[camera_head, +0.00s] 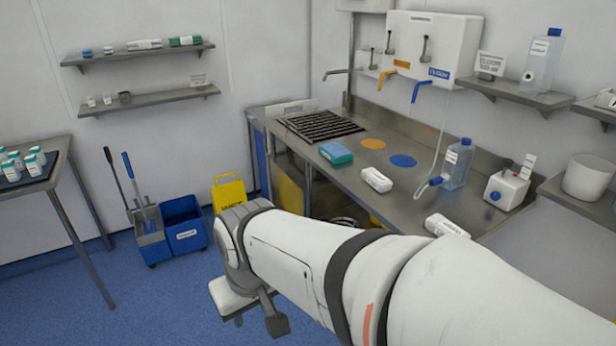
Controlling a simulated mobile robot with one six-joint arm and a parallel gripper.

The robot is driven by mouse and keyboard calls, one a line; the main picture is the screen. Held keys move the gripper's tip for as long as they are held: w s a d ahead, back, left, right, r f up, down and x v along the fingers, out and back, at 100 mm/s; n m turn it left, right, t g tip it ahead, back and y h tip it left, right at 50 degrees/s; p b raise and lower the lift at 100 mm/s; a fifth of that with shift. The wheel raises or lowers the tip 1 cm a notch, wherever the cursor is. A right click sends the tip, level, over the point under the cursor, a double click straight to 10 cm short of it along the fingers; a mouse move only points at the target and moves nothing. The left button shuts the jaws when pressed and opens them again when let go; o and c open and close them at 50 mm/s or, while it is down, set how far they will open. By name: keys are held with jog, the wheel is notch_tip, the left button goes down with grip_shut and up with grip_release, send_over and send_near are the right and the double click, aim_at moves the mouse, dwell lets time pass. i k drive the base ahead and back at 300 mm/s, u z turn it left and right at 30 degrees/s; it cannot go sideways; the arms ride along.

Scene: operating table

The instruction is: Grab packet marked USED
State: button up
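No marking that reads USED is legible at this size. A white packet (377,180) with dark print lies flat on the steel counter. A teal packet (336,153) lies behind it to the left. A white labelled item (447,226) lies at the counter's front edge, partly hidden by my arm. My arm reaches from the lower right across the front, and its far joint is left of the counter. A grey part at that end (272,316) may belong to my gripper, but no clear fingers show. None of these packets is touched by a visible gripper finger.
The steel counter (425,206) carries orange and blue discs, a black grate and a clear bottle (457,164). A blue mop bucket (184,224) and a yellow floor sign (229,191) stand on the floor. A side table (58,170) is at left. Blue floor before it is clear.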

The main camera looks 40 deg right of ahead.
aim_at(438, 225)
jog(key=u, duration=0.05)
jog(key=i, duration=2.25)
jog(key=z, duration=4.35)
jog(key=i, duration=1)
